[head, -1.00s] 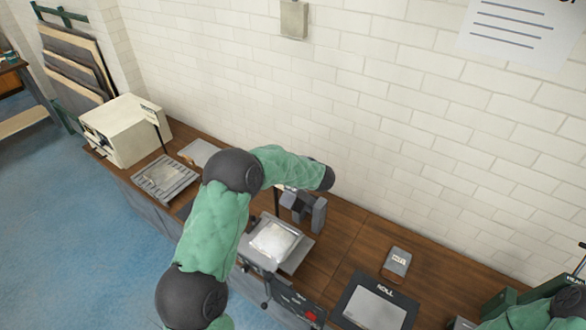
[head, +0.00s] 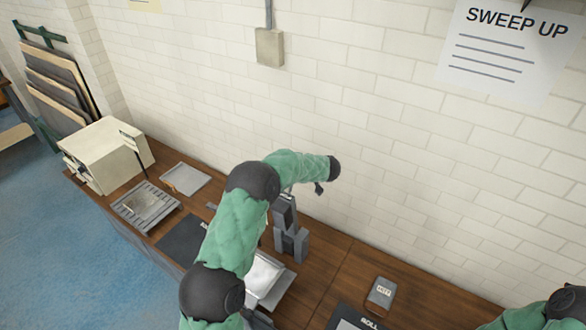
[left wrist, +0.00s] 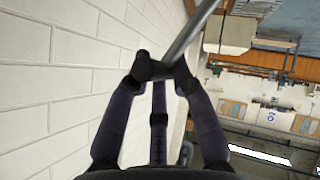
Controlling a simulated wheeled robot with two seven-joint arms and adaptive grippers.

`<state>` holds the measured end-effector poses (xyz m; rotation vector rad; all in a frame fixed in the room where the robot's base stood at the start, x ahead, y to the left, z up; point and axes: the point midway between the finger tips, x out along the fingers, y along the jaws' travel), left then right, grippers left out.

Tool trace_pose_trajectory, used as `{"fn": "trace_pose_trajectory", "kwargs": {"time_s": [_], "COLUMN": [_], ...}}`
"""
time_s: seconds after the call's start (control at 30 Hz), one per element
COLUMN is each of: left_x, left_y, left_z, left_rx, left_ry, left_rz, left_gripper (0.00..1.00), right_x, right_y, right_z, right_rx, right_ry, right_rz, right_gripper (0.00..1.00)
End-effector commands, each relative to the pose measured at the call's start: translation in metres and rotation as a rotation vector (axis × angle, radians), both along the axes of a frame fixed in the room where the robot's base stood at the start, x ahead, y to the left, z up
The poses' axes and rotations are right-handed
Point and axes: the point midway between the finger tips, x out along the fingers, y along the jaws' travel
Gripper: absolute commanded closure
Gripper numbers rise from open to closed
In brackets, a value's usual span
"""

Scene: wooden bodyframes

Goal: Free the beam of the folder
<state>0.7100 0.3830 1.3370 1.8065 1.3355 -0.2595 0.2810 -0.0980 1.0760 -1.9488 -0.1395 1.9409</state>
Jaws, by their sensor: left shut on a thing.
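A grey machine with short upright blocks (head: 290,243) stands on the wooden bench, partly behind my left arm. I take it for the folder but cannot be sure. A pale sheet (head: 263,272) lies on a flat grey plate in front of it, partly hidden by my arm. In the left wrist view, my left gripper (left wrist: 160,68) is shut on a grey bar (left wrist: 192,34) that slants up to the right. In the head view its fingers are mostly hidden behind my wrist and forearm. My right gripper is out of view; only my right arm shows at the lower right.
A flat grey tray (head: 186,178) lies behind. A small grey box (head: 381,292) sits right. The brick wall runs close behind the bench.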

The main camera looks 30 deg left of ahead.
Motion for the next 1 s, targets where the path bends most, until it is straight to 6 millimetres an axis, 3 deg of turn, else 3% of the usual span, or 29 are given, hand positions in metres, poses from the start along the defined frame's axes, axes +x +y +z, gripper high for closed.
{"fn": "trace_pose_trajectory", "kwargs": {"time_s": [0.03,0.43,0.47,0.53,1.0], "left_x": [-0.0016,-0.0007,-0.0007,-0.0007,-0.0022], "left_y": [-0.01,-0.0105,-0.0107,-0.0108,-0.0148], "left_z": [-0.0161,-0.016,-0.016,-0.016,-0.0122], "left_rx": [-0.017,-0.017,-0.017,-0.016,-0.017], "left_ry": [0.022,0.023,0.023,0.023,0.022], "left_rz": [-0.015,-0.014,-0.014,-0.015,-0.016], "left_gripper": [1.0,1.0,0.71,0.53,0.53], "right_x": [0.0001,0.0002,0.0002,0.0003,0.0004], "right_y": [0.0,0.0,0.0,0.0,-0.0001], "right_z": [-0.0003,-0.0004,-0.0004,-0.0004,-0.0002], "right_rx": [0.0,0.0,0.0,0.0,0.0], "right_ry": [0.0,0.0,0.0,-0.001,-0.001], "right_rz": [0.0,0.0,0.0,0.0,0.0], "right_gripper": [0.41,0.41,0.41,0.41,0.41]}}
